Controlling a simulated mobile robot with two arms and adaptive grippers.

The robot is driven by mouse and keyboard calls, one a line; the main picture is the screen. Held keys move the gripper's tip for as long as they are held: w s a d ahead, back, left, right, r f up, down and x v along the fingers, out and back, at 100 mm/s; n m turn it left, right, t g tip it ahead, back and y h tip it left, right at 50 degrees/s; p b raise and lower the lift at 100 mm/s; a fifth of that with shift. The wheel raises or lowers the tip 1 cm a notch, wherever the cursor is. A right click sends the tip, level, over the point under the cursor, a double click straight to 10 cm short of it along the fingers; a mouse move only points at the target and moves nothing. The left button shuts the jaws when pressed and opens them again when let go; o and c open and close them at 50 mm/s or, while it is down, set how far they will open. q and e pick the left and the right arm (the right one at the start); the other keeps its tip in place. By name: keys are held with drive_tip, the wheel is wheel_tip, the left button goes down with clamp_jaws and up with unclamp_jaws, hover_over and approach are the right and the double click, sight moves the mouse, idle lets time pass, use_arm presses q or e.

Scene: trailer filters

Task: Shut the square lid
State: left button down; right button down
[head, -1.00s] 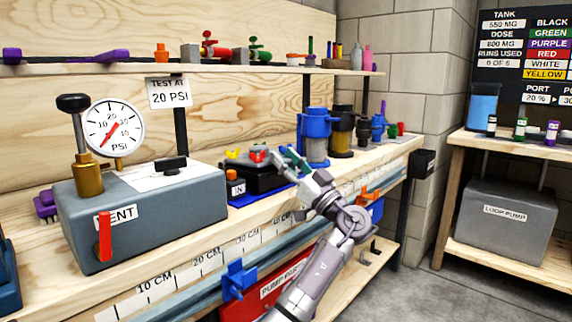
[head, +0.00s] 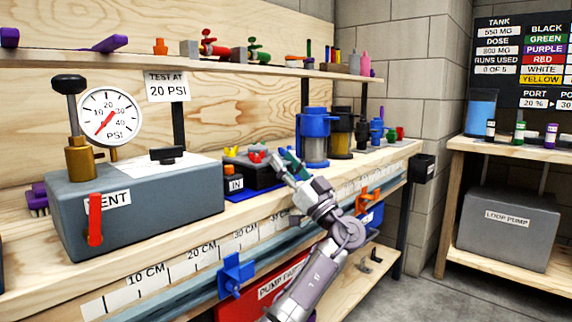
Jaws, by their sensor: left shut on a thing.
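A low black box (head: 258,177) with an IN label stands on a blue base on the bench. Its dark top, which I take for the square lid, carries a red knob (head: 256,156) and a yellow knob (head: 231,152). My left gripper (head: 281,163) is at the right end of this top, with its fingers closed there. The small contact is partly hidden by the fingers, and I cannot tell how far the lid is tilted. My right gripper is not in view.
A grey test box (head: 140,212) with a gauge (head: 110,117) and red lever stands left. Blue canister (head: 313,135) and dark canister (head: 341,130) stand just behind and right of my gripper. A shelf (head: 230,62) runs above.

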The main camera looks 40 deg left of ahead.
use_arm(q)
drive_tip(key=c, duration=0.6)
unclamp_jaws()
drive_tip(key=shift+a+f, duration=0.15)
drive_tip(key=shift+f, duration=0.45)
drive_tip(key=shift+c, duration=0.2)
drive_tip(key=shift+r, duration=0.2)
drive_tip(key=v, duration=1.2)
